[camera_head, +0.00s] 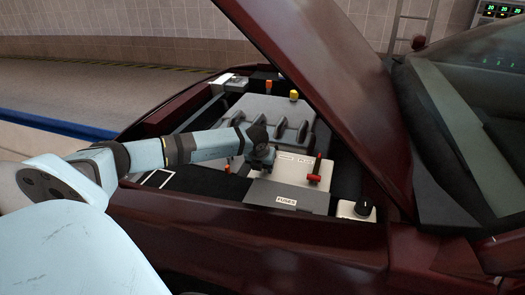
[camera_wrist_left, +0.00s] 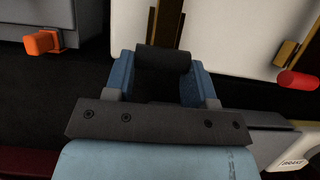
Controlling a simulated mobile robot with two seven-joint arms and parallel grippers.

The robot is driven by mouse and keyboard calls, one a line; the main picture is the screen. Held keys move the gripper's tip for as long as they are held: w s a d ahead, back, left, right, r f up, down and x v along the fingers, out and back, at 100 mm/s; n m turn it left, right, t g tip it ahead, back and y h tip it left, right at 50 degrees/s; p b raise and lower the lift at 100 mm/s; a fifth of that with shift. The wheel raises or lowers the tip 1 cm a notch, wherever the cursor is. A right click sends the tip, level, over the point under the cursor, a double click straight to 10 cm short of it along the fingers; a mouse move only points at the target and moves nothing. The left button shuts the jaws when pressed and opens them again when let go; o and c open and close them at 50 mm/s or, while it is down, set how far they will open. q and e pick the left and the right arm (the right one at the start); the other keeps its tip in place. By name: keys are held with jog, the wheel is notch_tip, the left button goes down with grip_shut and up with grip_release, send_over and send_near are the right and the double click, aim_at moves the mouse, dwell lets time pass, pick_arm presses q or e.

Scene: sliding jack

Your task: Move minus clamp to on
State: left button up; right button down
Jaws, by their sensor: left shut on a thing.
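My left gripper (camera_head: 263,158) reaches into the open engine bay, at the left end of the pale battery (camera_head: 296,172). In the left wrist view its blue fingers (camera_wrist_left: 160,75) are shut on a black cylindrical handle, which I take to be the minus clamp (camera_wrist_left: 163,58). A brass-coloured bracket (camera_wrist_left: 168,20) stands behind the handle against the battery's pale face. In the head view the gripper hides the handle, and I cannot tell how the clamp sits on its post. The red plus clamp (camera_head: 315,173) is to the right and also shows in the left wrist view (camera_wrist_left: 298,80). My right gripper is not in view.
A grey fuse box (camera_head: 287,196) sits in front of the battery. The grey engine cover (camera_head: 268,112) is behind it, with yellow and orange caps. The raised dark red hood (camera_head: 330,75) slants overhead. A brake reservoir (camera_head: 356,209) stands at the right.

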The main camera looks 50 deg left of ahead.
pick_arm(q)
jog(key=o, duration=1.3)
jog(key=shift+f, duration=0.15)
jog(key=shift+s+r, duration=0.2)
jog(key=shift+r, duration=0.45)
jog(key=p+v, duration=0.1)
jog(key=v, duration=1.1)
jog(key=shift+s+d+r, duration=0.15)
jog(key=shift+r, duration=0.1)
